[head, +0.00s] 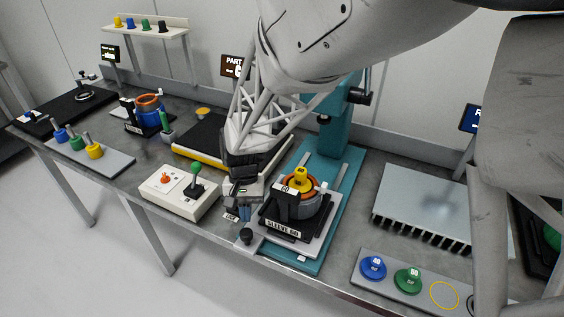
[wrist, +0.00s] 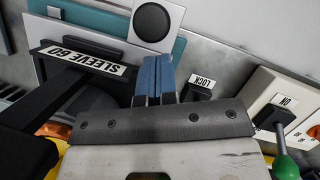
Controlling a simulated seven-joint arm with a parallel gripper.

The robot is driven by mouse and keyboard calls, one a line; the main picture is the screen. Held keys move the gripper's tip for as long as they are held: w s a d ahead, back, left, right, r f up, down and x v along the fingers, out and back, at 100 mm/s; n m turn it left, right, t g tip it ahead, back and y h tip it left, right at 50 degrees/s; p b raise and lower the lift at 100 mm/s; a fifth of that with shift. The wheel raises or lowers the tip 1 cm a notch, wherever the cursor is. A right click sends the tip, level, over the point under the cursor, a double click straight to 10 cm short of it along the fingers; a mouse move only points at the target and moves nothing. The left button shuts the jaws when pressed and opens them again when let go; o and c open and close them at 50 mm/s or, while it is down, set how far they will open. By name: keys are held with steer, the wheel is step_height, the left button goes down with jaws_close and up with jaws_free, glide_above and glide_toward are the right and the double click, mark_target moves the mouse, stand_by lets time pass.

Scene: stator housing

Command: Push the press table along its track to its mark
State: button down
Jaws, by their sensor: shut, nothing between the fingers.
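The press table (head: 317,236) is a pale plate on the teal press base (head: 338,200), near its front end. It carries a black fixture labelled SLEEVE 60 (head: 283,229), with an orange ring and a yellow plug marked 60. A round black knob (head: 246,237) sits on a pale tab at the table's front left corner; it also shows in the wrist view (wrist: 152,22). My gripper (head: 244,213) is shut and empty, left of the fixture. Its blue fingertips (wrist: 158,72) point toward the knob, seemingly just short of it; contact cannot be told. I cannot make out the mark.
A black LOCK piece (wrist: 203,90) is close beside my fingers. A control box (head: 180,192) with a green-knobbed lever stands to the left. The teal press column (head: 343,120) rises behind the table. A finned grey block (head: 430,207) and a tray of plugs (head: 395,285) are right.

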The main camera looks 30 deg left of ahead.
steer(key=shift+s+d, duration=0.2)
steer(key=shift+s, duration=0.15)
steer(key=shift+s, duration=1.7)
steer(key=shift+w, duration=0.1)
steer(key=shift+w+a, duration=0.45)
steer(key=shift+w, duration=0.3)
steer(key=shift+w+a, duration=0.25)
steer(key=shift+w, duration=0.3)
steer(key=shift+w+a, duration=0.25)
steer(key=shift+w, duration=0.25)
steer(key=v, duration=1)
steer(key=shift+r, duration=0.2)
steer(key=shift+s, duration=0.1)
